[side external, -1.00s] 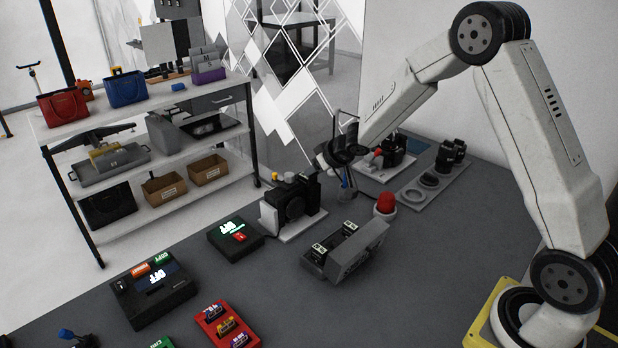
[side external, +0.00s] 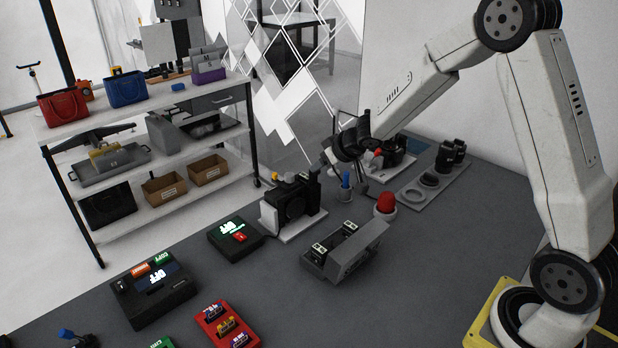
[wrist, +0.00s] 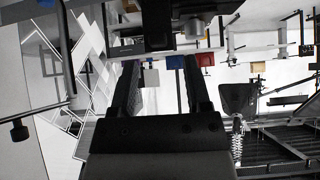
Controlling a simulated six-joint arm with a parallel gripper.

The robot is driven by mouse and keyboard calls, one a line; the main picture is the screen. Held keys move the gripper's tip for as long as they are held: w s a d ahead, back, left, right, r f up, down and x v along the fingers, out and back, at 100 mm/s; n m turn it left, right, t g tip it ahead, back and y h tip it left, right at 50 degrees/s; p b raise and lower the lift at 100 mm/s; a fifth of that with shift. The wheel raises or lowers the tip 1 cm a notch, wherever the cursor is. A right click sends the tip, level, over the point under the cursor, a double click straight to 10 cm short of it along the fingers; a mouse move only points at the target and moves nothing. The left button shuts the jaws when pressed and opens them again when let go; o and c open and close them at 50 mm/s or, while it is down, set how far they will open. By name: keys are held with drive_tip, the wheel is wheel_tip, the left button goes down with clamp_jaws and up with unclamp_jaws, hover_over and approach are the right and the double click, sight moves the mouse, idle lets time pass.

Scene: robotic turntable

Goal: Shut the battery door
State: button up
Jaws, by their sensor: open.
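A black camera (side external: 292,200) stands on a white base plate near the middle of the bench in the side view. I cannot make out its battery door, or whether it is open. My gripper (side external: 331,161) is above and to the right of the camera, pointing left, with its jaws apart and nothing seen between them. In the wrist view the two dark fingers (wrist: 161,85) are spread. A dark body with a silver knob (wrist: 192,24) fills the top of that view, beyond the fingers; I cannot tell which object it is.
A grey box with two batteries (side external: 350,253) sits in front of the camera. A red-domed button (side external: 386,202) and a cup with blue items (side external: 346,187) stand close to my gripper. Control boxes (side external: 154,288) lie front left. A shelf cart (side external: 165,165) stands behind.

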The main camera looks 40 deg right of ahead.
sight(316, 177)
drive_tip(key=shift+v, duration=2)
drive_tip(key=shift+s+a+f, duration=0.1)
drive_tip(key=shift+s+f+t, duration=0.35)
drive_tip(key=shift+s+t, duration=0.3)
drive_tip(key=shift+t, duration=0.15)
drive_tip(key=shift+s+f+t, duration=0.4)
drive_tip(key=shift+s+t, duration=0.25)
drive_tip(key=shift+t, duration=0.15)
drive_tip(key=shift+s+f+t, duration=0.35)
drive_tip(key=shift+s+t, duration=0.3)
drive_tip(key=shift+t, duration=0.15)
drive_tip(key=shift+w, duration=0.1)
drive_tip(key=x, duration=0.7)
drive_tip(key=shift+w+f, duration=0.2)
drive_tip(key=shift+w, duration=0.1)
